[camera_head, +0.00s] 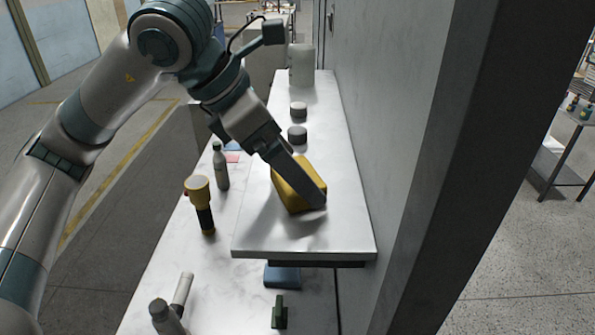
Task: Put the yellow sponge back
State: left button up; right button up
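The yellow sponge (289,194) is on the near part of the raised white shelf (300,240), close to the grey wall. My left gripper (316,199) reaches down to it from the upper left. One long grey finger lies across the sponge, with yellow showing on both sides of it. The other finger is hidden, so I cannot tell whether the gripper is closed on the sponge. A soft shadow lies on the shelf to the left of the sponge. My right gripper is not in view.
A grey bottle (220,167) and a yellow-black flashlight (202,203) stand on the lower counter (165,255). A blue item (283,277) sits below the shelf's front edge.

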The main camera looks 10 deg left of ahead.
pick_arm(q)
jog(key=b+v, duration=0.2)
jog(key=v, duration=0.8)
jog(key=shift+b, duration=0.4)
jog(key=shift+s+a+r, duration=0.1)
jog(key=shift+a, duration=0.05)
